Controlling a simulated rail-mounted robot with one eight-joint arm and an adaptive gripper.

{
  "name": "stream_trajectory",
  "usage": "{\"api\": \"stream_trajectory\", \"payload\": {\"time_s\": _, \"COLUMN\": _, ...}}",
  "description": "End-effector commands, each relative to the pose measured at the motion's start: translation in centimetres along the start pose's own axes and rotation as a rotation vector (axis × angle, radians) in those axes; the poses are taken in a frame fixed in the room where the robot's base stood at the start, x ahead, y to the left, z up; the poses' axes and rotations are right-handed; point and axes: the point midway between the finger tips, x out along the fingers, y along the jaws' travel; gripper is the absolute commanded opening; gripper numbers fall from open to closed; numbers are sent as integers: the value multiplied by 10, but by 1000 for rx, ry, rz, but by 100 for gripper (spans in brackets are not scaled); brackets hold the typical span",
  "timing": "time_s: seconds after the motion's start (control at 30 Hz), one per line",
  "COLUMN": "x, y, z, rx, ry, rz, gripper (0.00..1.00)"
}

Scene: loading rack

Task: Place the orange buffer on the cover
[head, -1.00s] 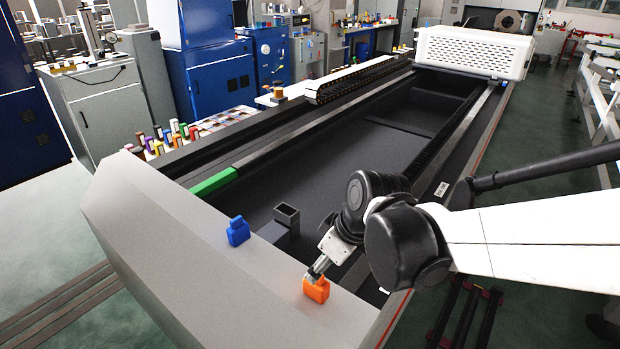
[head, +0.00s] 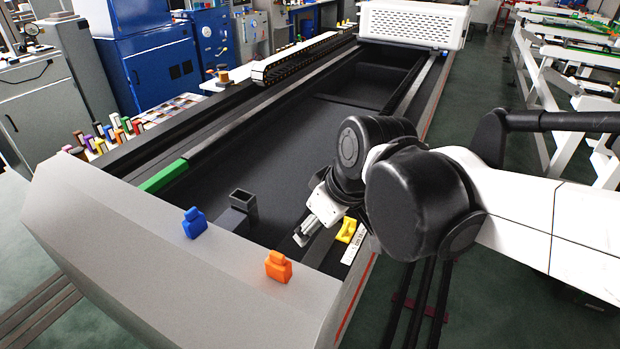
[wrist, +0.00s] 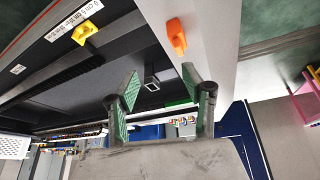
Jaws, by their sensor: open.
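The orange buffer (head: 278,267) stands upright on the light grey cover (head: 130,235), near its right end. In the wrist view the orange buffer (wrist: 177,36) lies beyond the fingertips, on the pale cover surface (wrist: 205,30). My gripper (head: 303,232) is open and empty, apart from the orange buffer, over the dark trough edge behind and to the right of it. In the wrist view my gripper's (wrist: 160,82) two green-padded fingers are spread with nothing between them.
A blue buffer (head: 194,223) stands on the cover to the left. A yellow piece (head: 346,230) sits by a white label on the right rail. A square dark tube (head: 243,205) rises behind the cover. A green block (head: 163,176) lies on the left rail.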

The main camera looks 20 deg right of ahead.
Motion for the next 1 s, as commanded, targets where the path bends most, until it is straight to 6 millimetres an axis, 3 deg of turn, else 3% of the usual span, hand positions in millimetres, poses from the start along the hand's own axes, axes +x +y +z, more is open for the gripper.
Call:
{"api": "stream_trajectory", "payload": {"time_s": 0.2, "x": -25, "y": 19, "z": 37, "rx": 268, "ry": 82, "rz": 145, "gripper": 45}}
{"api": "stream_trajectory", "payload": {"time_s": 0.4, "x": -38, "y": 30, "z": 56, "rx": 425, "ry": 150, "rz": 220, "gripper": 45}}
{"api": "stream_trajectory", "payload": {"time_s": 0.83, "x": -41, "y": 33, "z": 61, "rx": 470, "ry": 172, "rz": 240, "gripper": 45}}
{"api": "stream_trajectory", "payload": {"time_s": 1.0, "x": -30, "y": 33, "z": 66, "rx": 470, "ry": 172, "rz": 239, "gripper": 45}}
